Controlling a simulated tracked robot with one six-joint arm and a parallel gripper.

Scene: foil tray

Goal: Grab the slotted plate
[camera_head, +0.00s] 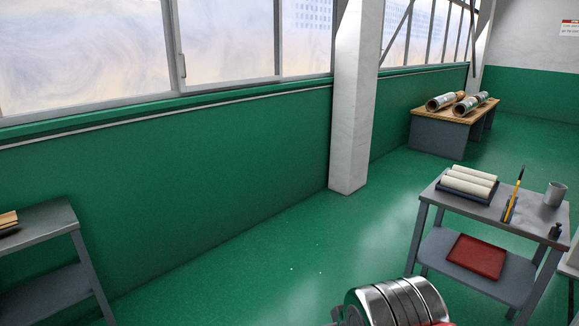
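I cannot make out a slotted plate anywhere in this view. A shiny ribbed metal cylinder (397,303) with small red parts beside it shows at the bottom edge, cut off by the frame; I cannot tell whether it is part of my arm. My gripper's fingers are not in view.
A grey two-level cart (478,210) at right holds cream rolls (468,182), a pencil (514,190), a cup (555,193) and, below, a flat red item (476,256). A bench (436,136) with metallic rolls stands behind. A grey table (40,232) is left; a pillar (356,100) stands mid-view. Central floor is clear.

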